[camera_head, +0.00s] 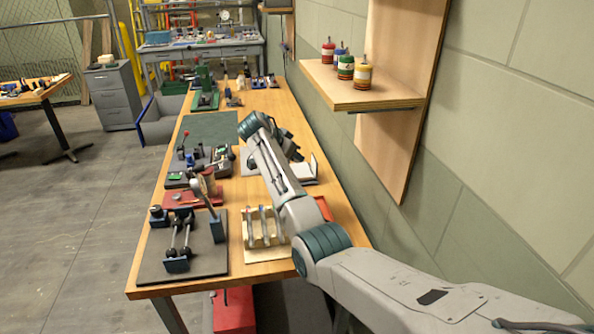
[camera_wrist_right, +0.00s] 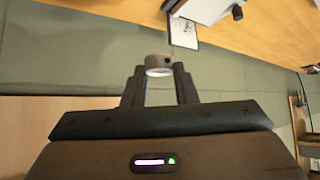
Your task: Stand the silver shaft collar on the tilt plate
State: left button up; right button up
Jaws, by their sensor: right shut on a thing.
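My right gripper (camera_head: 290,149) reaches over the right side of the wooden bench, with its arm coming in from the lower right. In the right wrist view its two dark fingers (camera_wrist_right: 159,78) are shut on the silver shaft collar (camera_wrist_right: 158,65), a short grey ring held at the fingertips. The collar is hidden in the head view. A pale plate (camera_head: 303,171) with a raised edge lies under and beside the gripper, partly covered by my arm; I cannot tell surely that it is the tilt plate. My left gripper is not in view.
A dark board with a rod fixture (camera_head: 180,240) stands at the near left. A cream slotted block (camera_head: 262,228) is beside my forearm. A green mat (camera_head: 212,130) lies mid-bench. A wall shelf (camera_head: 358,91) with small jars juts out at the right.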

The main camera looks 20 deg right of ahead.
aim_at(302, 168)
jog(key=i, duration=0.9)
